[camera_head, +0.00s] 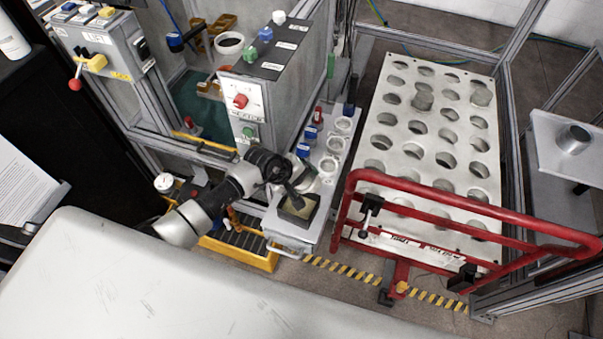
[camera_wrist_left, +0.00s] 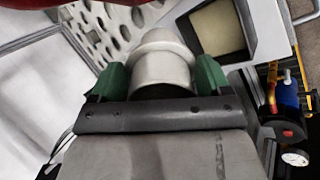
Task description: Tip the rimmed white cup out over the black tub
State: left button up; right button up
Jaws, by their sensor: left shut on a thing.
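My left gripper (camera_head: 288,186) comes in from the left in the head view, over the grey bench. In the left wrist view its green-padded fingers (camera_wrist_left: 165,82) are shut on the rimmed white cup (camera_wrist_left: 164,66), one on each side. The cup's wider rim faces away from the palm. In the head view the cup (camera_head: 305,182) is partly hidden by the gripper, and its tilt is hard to tell. The black tub (camera_head: 296,220) has a pale yellowish inside and stands at the bench's near end. It also shows right of the cup in the wrist view (camera_wrist_left: 236,57). My right gripper is not in view.
Several white ring-shaped holders (camera_head: 343,125) stand behind on the bench, beside small blue and red items. A red rail (camera_head: 470,212) and a plate with round holes (camera_head: 415,130) are to the right. A control box (camera_head: 240,97) stands behind the gripper.

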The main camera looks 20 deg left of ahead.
pick_arm(q)
notch_tip(320, 180, up, 2)
jog(key=g+y+p, duration=0.1)
jog(key=y+p, duration=0.1)
jog(key=p, duration=0.1)
jog(key=shift+w+r+g, duration=0.1)
jog(key=shift+r+g, duration=0.15)
jog(key=shift+g, duration=0.15)
jog(key=shift+r+g+y+p, duration=0.65)
jog(key=shift+r+g+y, duration=0.05)
jog(key=shift+y, duration=0.1)
jog(key=shift+r+g+y, duration=0.15)
jog(key=shift+g+y, duration=0.45)
jog(key=shift+y, duration=0.1)
jog(key=shift+a+r+g, duration=0.1)
jog(key=shift+r+g, duration=0.05)
jog(key=shift+g, duration=0.15)
